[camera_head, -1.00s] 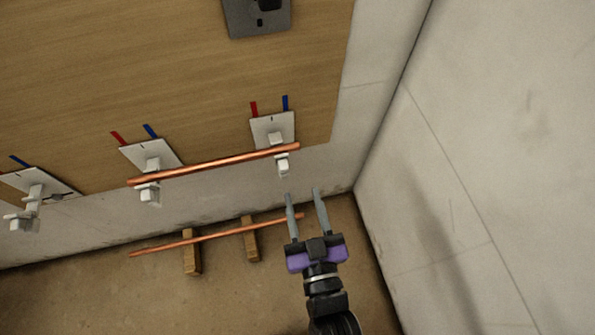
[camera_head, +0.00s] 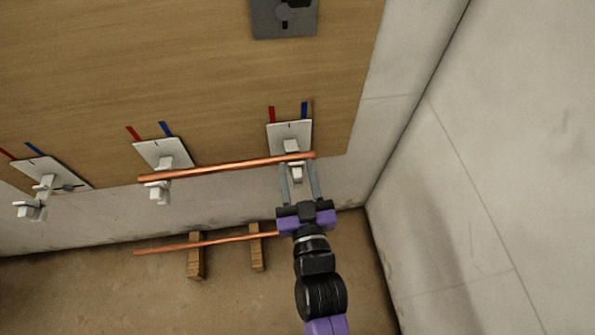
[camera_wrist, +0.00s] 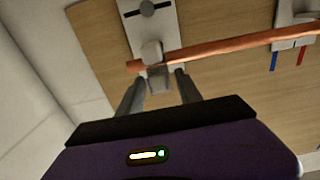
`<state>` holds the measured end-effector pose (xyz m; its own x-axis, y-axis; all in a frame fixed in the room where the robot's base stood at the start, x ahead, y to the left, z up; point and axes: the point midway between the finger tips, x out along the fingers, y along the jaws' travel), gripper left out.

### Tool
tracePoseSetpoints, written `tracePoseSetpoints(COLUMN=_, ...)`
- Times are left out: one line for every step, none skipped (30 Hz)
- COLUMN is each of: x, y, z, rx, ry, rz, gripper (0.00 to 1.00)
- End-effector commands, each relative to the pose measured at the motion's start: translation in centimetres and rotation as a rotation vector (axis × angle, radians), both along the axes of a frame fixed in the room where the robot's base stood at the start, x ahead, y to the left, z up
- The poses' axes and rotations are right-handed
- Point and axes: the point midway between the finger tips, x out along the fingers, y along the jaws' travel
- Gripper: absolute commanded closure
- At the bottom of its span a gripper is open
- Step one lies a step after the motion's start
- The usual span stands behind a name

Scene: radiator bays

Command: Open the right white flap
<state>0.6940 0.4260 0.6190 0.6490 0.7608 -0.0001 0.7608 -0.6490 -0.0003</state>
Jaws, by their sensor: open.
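The right white flap (camera_head: 297,173) hangs at the lower end of the right white holder, just under the copper pipe (camera_head: 225,166). The holder's upper block (camera_head: 291,146) shows above the pipe on its white plate (camera_head: 290,130). My gripper (camera_head: 298,170) is open, with one finger on each side of the flap and the tips close to the pipe. In the wrist view the flap (camera_wrist: 158,81) shows between the two fingers, below the pipe (camera_wrist: 225,48). I cannot tell whether either finger touches it.
The middle white holder (camera_head: 158,185) also carries the pipe; another holder (camera_head: 38,198) stands at the left. A second copper pipe (camera_head: 205,242) lies on wooden blocks (camera_head: 196,258) on the floor. A bare wall (camera_head: 500,170) closes off the right side.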

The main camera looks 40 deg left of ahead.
Motion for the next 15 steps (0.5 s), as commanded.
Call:
tracePoseSetpoints(x=-0.01, y=-0.02, z=0.0, rx=0.0, ry=0.0, rz=0.0, gripper=0.58)
tracePoseSetpoints(x=-0.01, y=-0.02, z=0.0, rx=0.0, ry=0.0, rz=0.0, gripper=0.58)
tracePoseSetpoints(x=-0.01, y=-0.03, z=0.0, rx=0.0, ry=0.0, rz=0.0, gripper=0.6)
tracePoseSetpoints(x=0.0, y=-0.04, z=0.0, rx=0.0, ry=0.0, rz=0.0, gripper=0.66)
tracePoseSetpoints(x=0.0, y=-0.04, z=0.0, rx=0.0, ry=0.0, rz=0.0, gripper=0.72)
tracePoseSetpoints(x=-0.01, y=-0.04, z=0.0, rx=0.0, ry=0.0, rz=0.0, gripper=0.8)
tracePoseSetpoints(x=-0.02, y=-0.04, z=0.0, rx=0.0, ry=0.0, rz=0.0, gripper=0.86)
tracePoseSetpoints(x=-0.01, y=-0.04, z=0.0, rx=0.0, ry=0.0, rz=0.0, gripper=0.92)
tracePoseSetpoints(x=-0.02, y=-0.04, z=0.0, rx=0.0, ry=0.0, rz=0.0, gripper=0.99)
tracePoseSetpoints(x=-0.02, y=-0.05, z=0.0, rx=0.0, ry=0.0, rz=0.0, gripper=1.0)
tracePoseSetpoints(x=-0.02, y=-0.04, z=0.0, rx=0.0, ry=0.0, rz=0.0, gripper=1.0)
tracePoseSetpoints(x=-0.02, y=-0.05, z=0.01, rx=0.0, ry=0.0, rz=0.0, gripper=1.0)
tracePoseSetpoints(x=-0.02, y=-0.05, z=0.04, rx=-0.001, ry=0.001, rz=0.0, gripper=1.0)
tracePoseSetpoints(x=-0.02, y=-0.05, z=0.1, rx=-0.002, ry=0.001, rz=0.0, gripper=1.0)
tracePoseSetpoints(x=0.0, y=-0.05, z=0.21, rx=-0.004, ry=0.003, rz=0.0, gripper=1.0)
